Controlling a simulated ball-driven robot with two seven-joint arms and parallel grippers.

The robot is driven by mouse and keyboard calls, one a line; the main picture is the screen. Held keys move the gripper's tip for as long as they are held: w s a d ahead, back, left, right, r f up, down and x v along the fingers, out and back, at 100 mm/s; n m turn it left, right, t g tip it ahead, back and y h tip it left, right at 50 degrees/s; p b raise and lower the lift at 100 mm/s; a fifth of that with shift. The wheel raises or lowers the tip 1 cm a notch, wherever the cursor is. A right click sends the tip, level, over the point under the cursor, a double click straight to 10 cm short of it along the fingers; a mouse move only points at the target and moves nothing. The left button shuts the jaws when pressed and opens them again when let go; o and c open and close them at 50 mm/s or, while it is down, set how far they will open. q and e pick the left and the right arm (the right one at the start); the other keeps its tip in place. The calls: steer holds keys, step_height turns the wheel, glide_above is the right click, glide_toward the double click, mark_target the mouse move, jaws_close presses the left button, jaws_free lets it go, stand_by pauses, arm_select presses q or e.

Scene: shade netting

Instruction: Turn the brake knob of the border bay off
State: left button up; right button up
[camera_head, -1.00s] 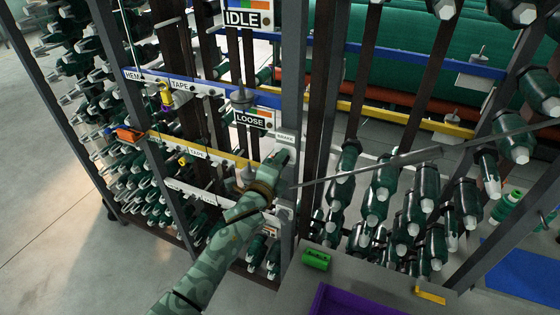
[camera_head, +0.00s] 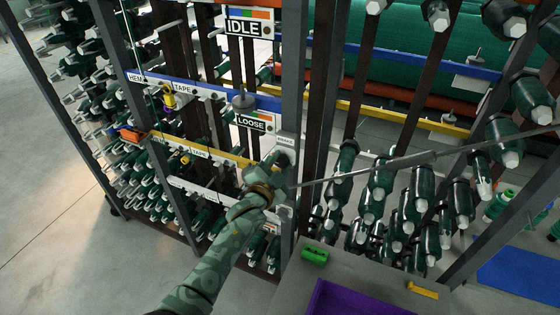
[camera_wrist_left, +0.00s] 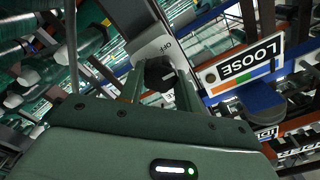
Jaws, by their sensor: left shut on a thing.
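The brake knob (camera_wrist_left: 158,74) is a small dark knob on a white plate (camera_wrist_left: 150,42) marked OFF, seen in the left wrist view between my fingers. In the head view a BRAKE label (camera_head: 287,140) sits on the grey post just above it. My left gripper (camera_head: 281,160) reaches the post and hides most of the knob there. In the left wrist view my left gripper (camera_wrist_left: 160,85) is shut on the knob, one finger on each side. I cannot read the knob's exact angle. My right gripper is not in view.
A LOOSE sign (camera_head: 252,122) hangs left of the post, with an IDLE sign (camera_head: 246,26) above. Green yarn cones (camera_head: 375,190) crowd the rack at right. A thin grey rod (camera_head: 400,163) crosses there. A green block (camera_head: 315,256) and purple tray (camera_head: 345,300) lie below.

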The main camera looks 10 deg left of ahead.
arm_select(q)
steer(key=n+p, duration=0.2)
steer(key=n, duration=0.3)
steer(key=shift+n, duration=0.3)
steer(key=shift+a+f+n+p, duration=0.15)
steer(key=shift+n+p, duration=0.35)
steer(key=shift+n, duration=1.4)
steer(key=o, duration=1)
steer(key=shift+c, duration=0.2)
steer(key=s+a+p, duration=0.1)
steer(key=s+a, duration=0.2)
steer(key=s, duration=1.3)
